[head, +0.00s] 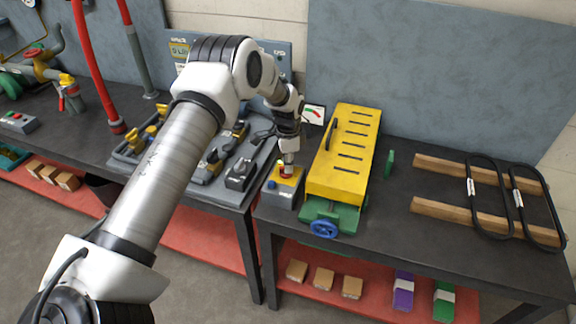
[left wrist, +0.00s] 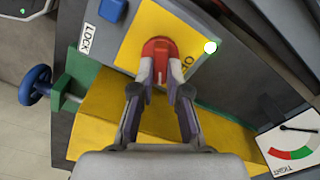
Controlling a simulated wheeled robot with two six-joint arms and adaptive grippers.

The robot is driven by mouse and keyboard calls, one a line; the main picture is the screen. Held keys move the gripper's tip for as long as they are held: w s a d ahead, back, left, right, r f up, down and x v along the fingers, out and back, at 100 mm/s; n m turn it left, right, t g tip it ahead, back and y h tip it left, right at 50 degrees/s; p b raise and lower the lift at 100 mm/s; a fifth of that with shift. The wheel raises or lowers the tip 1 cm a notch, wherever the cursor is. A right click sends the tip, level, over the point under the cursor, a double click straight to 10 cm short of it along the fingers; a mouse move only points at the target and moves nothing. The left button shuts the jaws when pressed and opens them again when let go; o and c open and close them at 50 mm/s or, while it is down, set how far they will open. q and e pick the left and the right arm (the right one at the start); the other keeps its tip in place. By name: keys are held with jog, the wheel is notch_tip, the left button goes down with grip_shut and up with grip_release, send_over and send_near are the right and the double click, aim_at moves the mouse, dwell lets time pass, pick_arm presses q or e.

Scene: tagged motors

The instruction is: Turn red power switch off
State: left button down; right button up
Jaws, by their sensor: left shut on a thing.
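The red power switch (left wrist: 158,50) is a round red knob on a yellow plate (left wrist: 130,42) atop a grey box. In the left wrist view, part of a label reading "OF" shows beside it, and a bright white-green lamp at the plate's corner. My left gripper (left wrist: 159,78) has its two fingertips on either side of the knob, shut on it. In the head view the left gripper (head: 288,163) points down onto the switch box (head: 283,190), and its tips and the knob are small there. My right gripper is in neither view.
A yellow slotted cover on a green motor (head: 343,155) stands close to the right of the switch box. A gauge (left wrist: 290,145) is nearby. Locks and tools lie on a grey board (head: 205,190) to the left. Belts (head: 483,195) lie on wooden bars at the right.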

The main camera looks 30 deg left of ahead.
pick_arm(q)
jog(key=n, duration=0.5)
jog(key=shift+s+a+f+n, duration=0.1)
jog(key=shift+s+f+n, duration=0.05)
jog(key=shift+f+n, duration=0.15)
jog(key=n, duration=0.6)
jog(key=shift+a+n, duration=0.2)
jog(key=shift+n, duration=0.1)
jog(key=c, duration=1.2)
grip_release()
jog(key=shift+o, duration=0.2)
jog(key=shift+w+r, duration=0.25)
jog(key=shift+r, duration=0.35)
notch_tip(320, 180, up, 11)
